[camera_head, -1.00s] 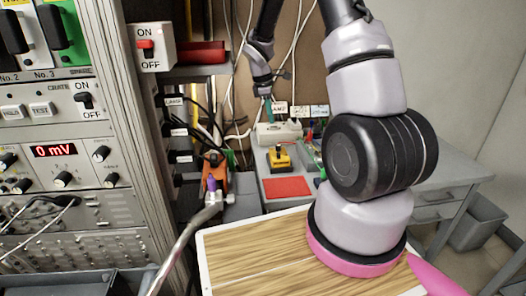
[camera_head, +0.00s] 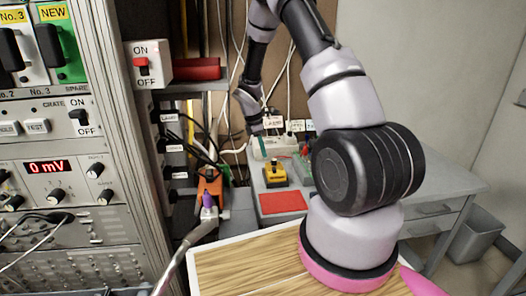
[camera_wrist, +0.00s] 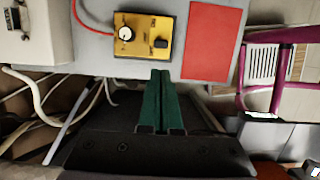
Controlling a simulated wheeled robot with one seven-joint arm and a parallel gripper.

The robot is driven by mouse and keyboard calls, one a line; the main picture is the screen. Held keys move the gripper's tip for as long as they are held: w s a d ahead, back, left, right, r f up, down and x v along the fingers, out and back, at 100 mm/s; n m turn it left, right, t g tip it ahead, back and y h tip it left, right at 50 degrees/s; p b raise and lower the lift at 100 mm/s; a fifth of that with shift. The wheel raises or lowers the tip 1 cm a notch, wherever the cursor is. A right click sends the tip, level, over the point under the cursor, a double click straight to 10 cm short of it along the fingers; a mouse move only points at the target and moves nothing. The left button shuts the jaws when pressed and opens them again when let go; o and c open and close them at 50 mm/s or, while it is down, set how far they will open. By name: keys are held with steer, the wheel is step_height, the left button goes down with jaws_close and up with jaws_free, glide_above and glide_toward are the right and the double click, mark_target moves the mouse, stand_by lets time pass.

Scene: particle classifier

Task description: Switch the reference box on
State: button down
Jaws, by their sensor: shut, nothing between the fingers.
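A yellow box (camera_head: 273,174), which fits the reference box, lies on the grey bench (camera_head: 253,185) in the head view. Its label is not readable. In the wrist view the yellow box (camera_wrist: 143,25) has a white knob (camera_wrist: 126,33) at left and a black switch (camera_wrist: 161,43) at right; the switch position is unclear. My gripper (camera_head: 262,150) has dark green fingers and shows behind the yellow box in the head view. In the wrist view my gripper (camera_wrist: 161,75) is shut and empty, its fingertips pictured just below the switch; contact is not visible.
A red mat (camera_head: 283,202) lies beside the yellow box. A white box (camera_head: 273,147) with cables stands behind it. An instrument rack (camera_head: 125,200) and a white ON/OFF switch box (camera_head: 148,63) stand at left. A wooden board (camera_head: 240,270) is in front.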

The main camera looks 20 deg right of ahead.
mark_target(270, 173)
steer(key=x, duration=0.7)
